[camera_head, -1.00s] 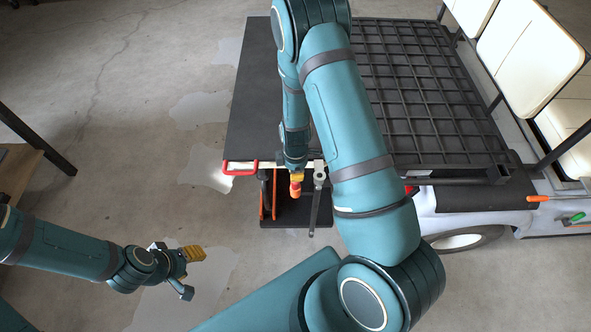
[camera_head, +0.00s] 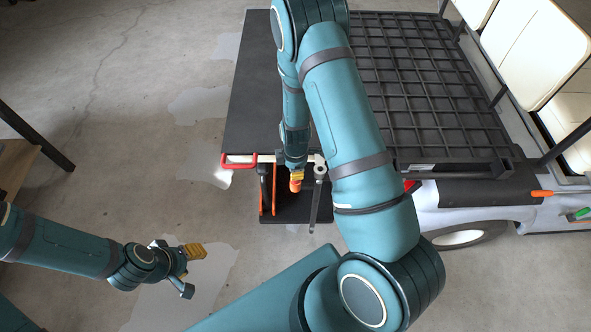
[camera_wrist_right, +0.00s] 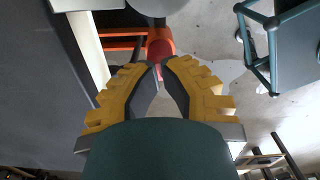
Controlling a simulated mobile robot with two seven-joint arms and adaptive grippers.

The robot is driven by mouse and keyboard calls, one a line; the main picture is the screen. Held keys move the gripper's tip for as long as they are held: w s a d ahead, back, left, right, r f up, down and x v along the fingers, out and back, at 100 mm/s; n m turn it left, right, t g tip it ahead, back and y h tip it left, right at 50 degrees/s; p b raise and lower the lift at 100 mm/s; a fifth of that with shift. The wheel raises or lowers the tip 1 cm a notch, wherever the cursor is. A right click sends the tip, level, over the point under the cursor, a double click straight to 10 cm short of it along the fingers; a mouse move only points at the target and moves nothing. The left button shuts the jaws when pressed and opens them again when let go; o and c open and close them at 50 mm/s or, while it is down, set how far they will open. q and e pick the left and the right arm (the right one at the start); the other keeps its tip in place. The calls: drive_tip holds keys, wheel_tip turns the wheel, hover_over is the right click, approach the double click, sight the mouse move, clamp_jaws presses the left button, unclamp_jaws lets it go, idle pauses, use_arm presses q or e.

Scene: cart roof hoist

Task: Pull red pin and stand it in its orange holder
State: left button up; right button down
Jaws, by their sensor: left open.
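A red-orange pin-like piece (camera_head: 295,186) shows just below the yellow fingers of my right gripper (camera_head: 297,177), under the cart's front edge. In the right wrist view a red cylinder (camera_wrist_right: 160,47) lies at the fingertips of that gripper (camera_wrist_right: 160,64). The fingertips are close together on either side of its near end; whether they touch it is unclear. An orange bracket (camera_wrist_right: 121,43) is beside the cylinder. In the head view a thin upright orange part (camera_head: 274,190) stands left of the right gripper; I cannot tell if it is the holder. My left gripper (camera_head: 193,252) is open and empty, well left of the cart.
A grey lever (camera_head: 317,195) hangs just right of the right gripper. A black grid rack (camera_head: 430,90) covers the cart's right side.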

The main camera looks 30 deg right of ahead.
drive_tip(key=shift+f, duration=0.25)
drive_tip(key=shift+r, duration=0.15)
